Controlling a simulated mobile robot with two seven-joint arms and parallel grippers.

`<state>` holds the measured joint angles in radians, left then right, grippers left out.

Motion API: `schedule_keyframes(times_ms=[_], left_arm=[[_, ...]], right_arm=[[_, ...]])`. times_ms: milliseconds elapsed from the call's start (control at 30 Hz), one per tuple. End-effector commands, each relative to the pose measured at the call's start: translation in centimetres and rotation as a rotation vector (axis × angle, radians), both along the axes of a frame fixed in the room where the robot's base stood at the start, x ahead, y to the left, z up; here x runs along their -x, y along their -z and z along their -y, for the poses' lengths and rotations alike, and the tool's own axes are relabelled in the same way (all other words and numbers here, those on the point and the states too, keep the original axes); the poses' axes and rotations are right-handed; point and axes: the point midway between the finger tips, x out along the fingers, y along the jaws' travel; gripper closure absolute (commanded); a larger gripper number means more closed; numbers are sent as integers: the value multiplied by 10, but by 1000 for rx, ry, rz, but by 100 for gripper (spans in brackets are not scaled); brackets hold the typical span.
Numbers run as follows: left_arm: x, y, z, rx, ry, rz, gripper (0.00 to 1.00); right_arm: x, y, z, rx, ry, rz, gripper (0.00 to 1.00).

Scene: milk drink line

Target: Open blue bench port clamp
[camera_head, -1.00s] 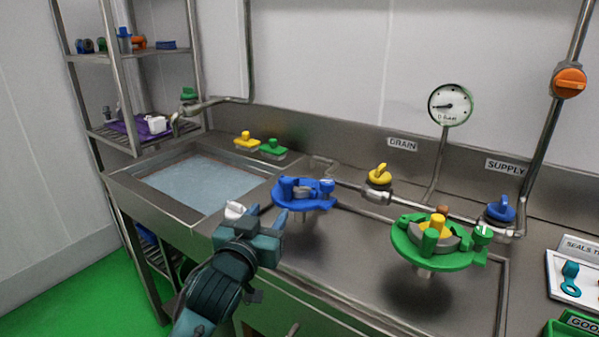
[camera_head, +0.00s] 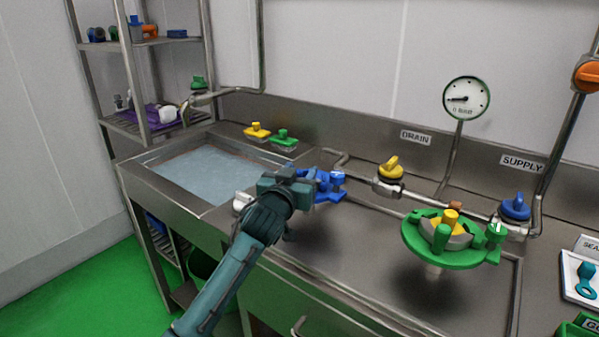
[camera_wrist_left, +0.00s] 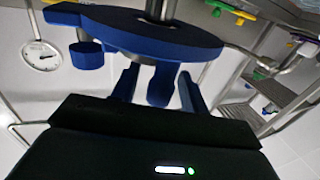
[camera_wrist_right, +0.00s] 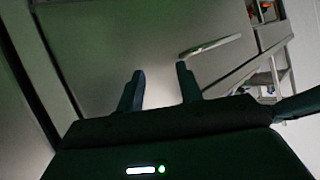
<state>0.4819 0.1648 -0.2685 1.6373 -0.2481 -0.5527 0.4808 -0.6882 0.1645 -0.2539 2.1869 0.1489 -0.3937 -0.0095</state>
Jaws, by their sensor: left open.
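The blue bench port clamp (camera_head: 330,184) is a blue ring on a post at the bench's left part. My left gripper (camera_head: 308,181) is at its near left side and hides much of it. In the left wrist view the clamp's flat blue ring (camera_wrist_left: 150,34) spans the top. A blue tab (camera_wrist_left: 162,85) hangs down between the two open fingers of my left gripper (camera_wrist_left: 157,88); I cannot tell whether they touch it. My right gripper (camera_wrist_right: 161,88) shows only in its own wrist view, open and empty beside a plain grey surface.
The green clamp (camera_head: 452,256) with a yellow centre stands to the right on the steel bench (camera_head: 350,270). Behind are a yellow drain valve (camera_head: 391,168), a blue supply valve (camera_head: 515,207) and a gauge (camera_head: 466,98). A water-filled sink (camera_head: 205,172) lies left.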

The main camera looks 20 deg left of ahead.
Motion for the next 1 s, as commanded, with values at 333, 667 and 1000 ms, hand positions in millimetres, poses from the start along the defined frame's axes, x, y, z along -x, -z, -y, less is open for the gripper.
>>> schedule_keyframes(times_ms=[333, 667, 1000], left_arm=[[-5, 0, 0, 0, 0, 0, 56], [-5, 0, 0, 0, 0, 0, 80], [-5, 0, 0, 0, 0, 0, 100]], right_arm=[[-1, -1, 0, 0, 0, 3, 64], [-2, -1, 1, 0, 1, 3, 64], [-2, -1, 1, 0, 1, 4, 64]])
